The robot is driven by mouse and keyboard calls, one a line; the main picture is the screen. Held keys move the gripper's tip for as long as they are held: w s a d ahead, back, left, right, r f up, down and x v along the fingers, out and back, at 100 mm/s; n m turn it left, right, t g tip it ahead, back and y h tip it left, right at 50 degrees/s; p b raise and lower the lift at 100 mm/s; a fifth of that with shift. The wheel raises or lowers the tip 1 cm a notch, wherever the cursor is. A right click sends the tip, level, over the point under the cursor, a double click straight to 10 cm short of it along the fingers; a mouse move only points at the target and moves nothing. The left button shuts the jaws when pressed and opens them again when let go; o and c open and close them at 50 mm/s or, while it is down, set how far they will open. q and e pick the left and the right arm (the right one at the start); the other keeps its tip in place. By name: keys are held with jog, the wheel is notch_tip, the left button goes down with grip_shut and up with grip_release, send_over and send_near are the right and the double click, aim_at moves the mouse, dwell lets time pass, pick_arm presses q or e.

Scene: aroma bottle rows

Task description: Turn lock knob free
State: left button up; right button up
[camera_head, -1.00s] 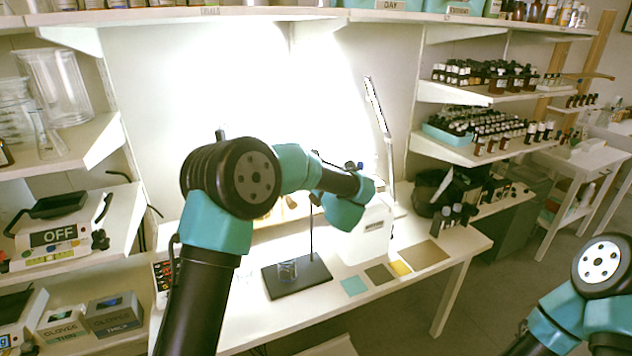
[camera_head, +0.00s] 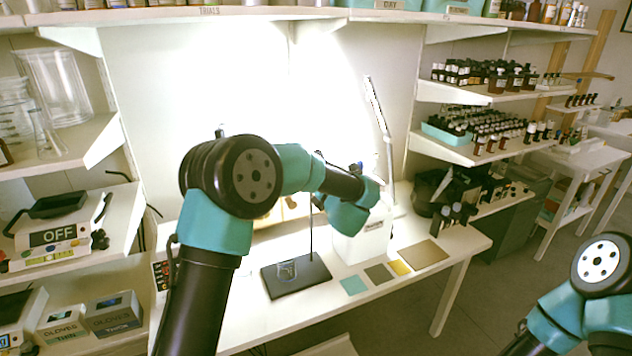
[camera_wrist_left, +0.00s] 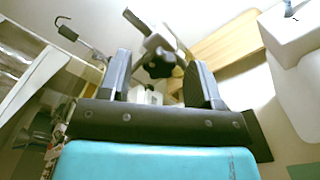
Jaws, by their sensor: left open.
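A dark lobed knob (camera_wrist_left: 160,64), which looks like the lock knob, shows in the left wrist view on a pale metal fitting (camera_wrist_left: 150,28). My left gripper (camera_wrist_left: 162,82) is open, and the knob appears between its two dark fingers, near their tips. I cannot tell whether the fingers touch it. In the head view my left arm reaches over the bench and hides the gripper and the knob. A thin upright rod (camera_head: 311,225) rises from a black stand base (camera_head: 315,274) below my left wrist. My right gripper is out of view; only its arm shows at the lower right.
A small glass beaker (camera_head: 287,271) stands on the black base. A white box-shaped unit (camera_head: 372,240) is right behind my left wrist. Flat coloured squares (camera_head: 379,273) lie on the bench to the right. A slanted lamp arm (camera_head: 378,110) rises behind.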

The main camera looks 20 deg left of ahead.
pick_arm(q)
jog(key=v, duration=1.5)
jog(key=shift+s, duration=0.15)
